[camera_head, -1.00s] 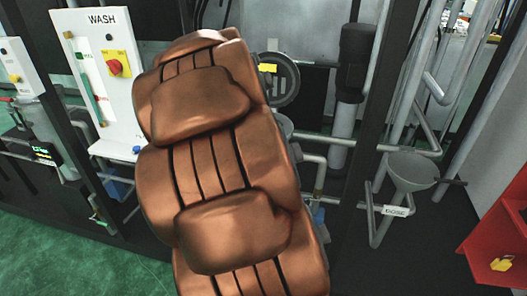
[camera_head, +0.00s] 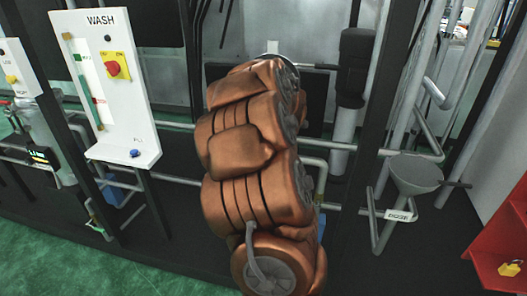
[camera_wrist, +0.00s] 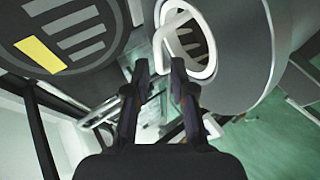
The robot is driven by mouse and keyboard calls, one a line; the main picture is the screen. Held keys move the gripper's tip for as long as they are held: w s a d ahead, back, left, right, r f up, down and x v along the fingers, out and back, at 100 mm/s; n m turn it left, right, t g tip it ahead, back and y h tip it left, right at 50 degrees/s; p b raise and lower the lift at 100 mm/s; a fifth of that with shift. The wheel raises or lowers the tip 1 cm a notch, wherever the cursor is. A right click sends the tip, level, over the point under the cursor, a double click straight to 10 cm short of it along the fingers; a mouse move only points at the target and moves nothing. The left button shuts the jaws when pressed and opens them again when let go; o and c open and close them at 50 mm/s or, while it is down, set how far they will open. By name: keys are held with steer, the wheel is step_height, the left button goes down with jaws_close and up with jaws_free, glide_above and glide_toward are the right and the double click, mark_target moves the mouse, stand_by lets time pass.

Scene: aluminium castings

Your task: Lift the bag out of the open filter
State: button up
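In the wrist view, my gripper (camera_wrist: 160,68) points up the picture with a visible gap between its two dark fingers, and nothing is clearly held. A white loop handle (camera_wrist: 211,52) lies just beyond and to the right of the fingertips. It shows at the mouth of the grey cylindrical filter (camera_wrist: 245,50); whether finger and loop touch cannot be told. The round filter lid (camera_wrist: 60,28), dark with slots and a yellow label, stands open at upper left. The bag's body is not clearly visible. In the head view, my arm hides the filter and gripper.
In the head view, a white WASH panel (camera_head: 105,85) stands at left. A grey funnel (camera_head: 414,174) and pipes stand right of my arm, with a dark upright post (camera_head: 383,130) between. A red box (camera_head: 500,245) is at lower right. Green floor shows at lower left.

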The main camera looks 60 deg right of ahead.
steer(key=shift+w+a+p+x, duration=0.1)
steer(key=shift+w+p+x, duration=0.05)
steer(key=shift+x, duration=0.8)
steer(key=shift+w+a+p+x, duration=0.1)
steer(key=shift+p+x, duration=0.05)
steer(key=shift+x, duration=0.8)
steer(key=shift+w+a+p+x, duration=0.1)
steer(key=shift+w+p+x, duration=0.05)
steer(key=shift+x, duration=0.8)
steer(key=shift+r, duration=0.2)
steer(key=shift+c, duration=0.3)
jaws_close()
